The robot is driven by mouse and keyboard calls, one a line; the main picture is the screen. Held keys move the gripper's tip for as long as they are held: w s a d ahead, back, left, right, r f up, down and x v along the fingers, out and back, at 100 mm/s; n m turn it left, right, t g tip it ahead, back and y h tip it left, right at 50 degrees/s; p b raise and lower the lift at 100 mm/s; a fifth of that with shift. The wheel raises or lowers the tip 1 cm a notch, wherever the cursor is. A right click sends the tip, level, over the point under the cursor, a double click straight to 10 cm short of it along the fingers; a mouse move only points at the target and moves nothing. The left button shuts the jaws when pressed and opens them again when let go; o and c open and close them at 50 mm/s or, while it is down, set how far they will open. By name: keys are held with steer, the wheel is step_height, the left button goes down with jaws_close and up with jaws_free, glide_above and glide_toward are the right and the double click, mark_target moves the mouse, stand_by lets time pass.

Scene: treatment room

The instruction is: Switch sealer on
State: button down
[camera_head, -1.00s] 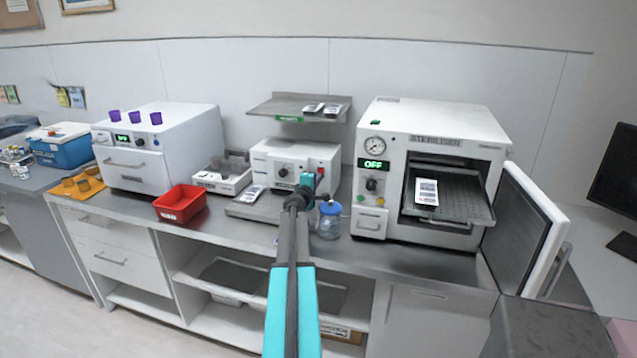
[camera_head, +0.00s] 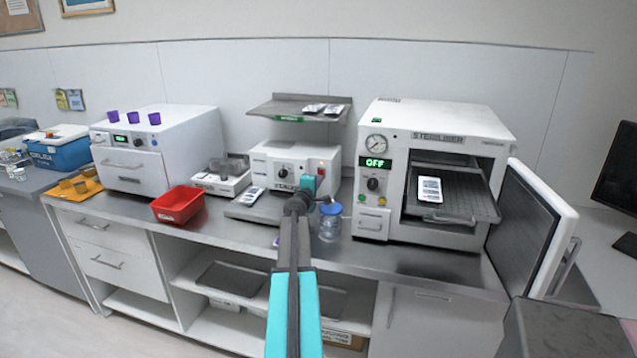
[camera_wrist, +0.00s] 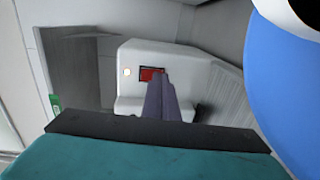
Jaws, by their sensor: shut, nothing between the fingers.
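The sealer (camera_head: 270,165) is a white box with a dark knob on the back of the counter, under a metal shelf. Its right front part is partly hidden behind my arm in the head view. My gripper (camera_wrist: 158,76) is shut and empty. Its fingertips overlap the lower right of the red switch in the wrist view; I cannot tell whether they touch it.
A blue-lidded jar (camera_head: 329,225) stands close right of my gripper; its blue lid (camera_wrist: 292,80) fills the wrist view's right side. The steriliser (camera_head: 440,130) stands open at right, its display reading OFF. A red bin (camera_head: 178,204) and a shelf (camera_head: 300,102) are nearby.

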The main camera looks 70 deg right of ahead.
steer(key=a, duration=0.1)
steer(key=a+b, duration=0.1)
steer(key=shift+a+f, duration=0.2)
steer(key=shift+a, duration=0.1)
steer(key=shift+s+a+f+b, duration=0.2)
steer(key=shift+a+b, duration=0.35)
steer(key=shift+a, duration=1.2)
steer(key=shift+s+a+f+b, duration=0.15)
steer(key=shift+a+b, duration=0.35)
steer(key=shift+a, duration=1.3)
steer(key=shift+s+a+f+b, duration=0.15)
steer(key=shift+a+b, duration=0.4)
steer(key=shift+a, duration=1.2)
steer(key=shift+w, duration=0.1)
